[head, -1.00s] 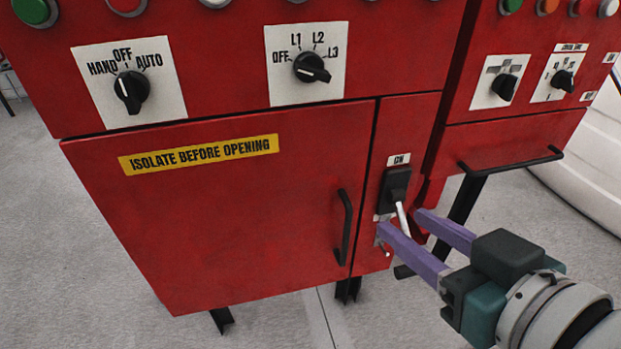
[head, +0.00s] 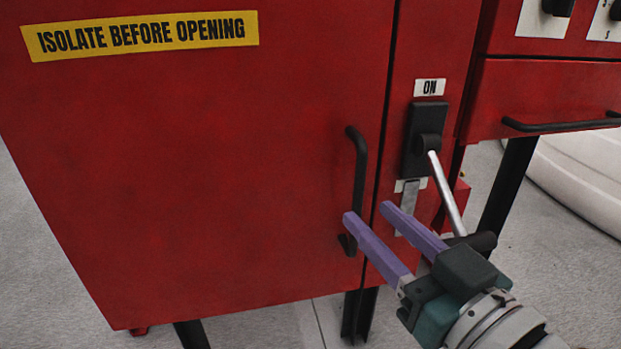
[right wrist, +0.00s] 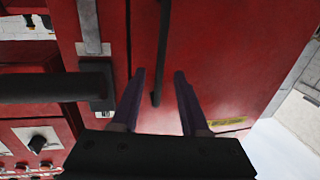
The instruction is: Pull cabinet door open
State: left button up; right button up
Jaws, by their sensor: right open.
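The red cabinet door (head: 200,170) fills the left of the head view and is shut, with a yellow "ISOLATE BEFORE OPENING" label (head: 140,35). Its black vertical bar handle (head: 358,185) is near the door's right edge. My right gripper (head: 366,212) is open and empty, its purple fingers pointing toward the lower part of the handle. In the right wrist view, the handle (right wrist: 161,60) appears beyond and between the two fingers (right wrist: 158,75). I cannot tell whether a finger touches it. My left gripper is not in view.
An isolator switch (head: 426,140) with a long metal lever (head: 446,190) sits right of the door under an "ON" label (head: 429,87); my right gripper is close to the lever. A second black handle (head: 560,124) is on the neighbouring cabinet. A white rounded object (head: 580,180) lies at right.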

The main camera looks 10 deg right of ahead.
aim_at(360, 206)
jog(key=shift+b+x, duration=0.5)
jog(key=shift+x, duration=1.85)
jog(key=shift+c, duration=0.3)
grip_shut()
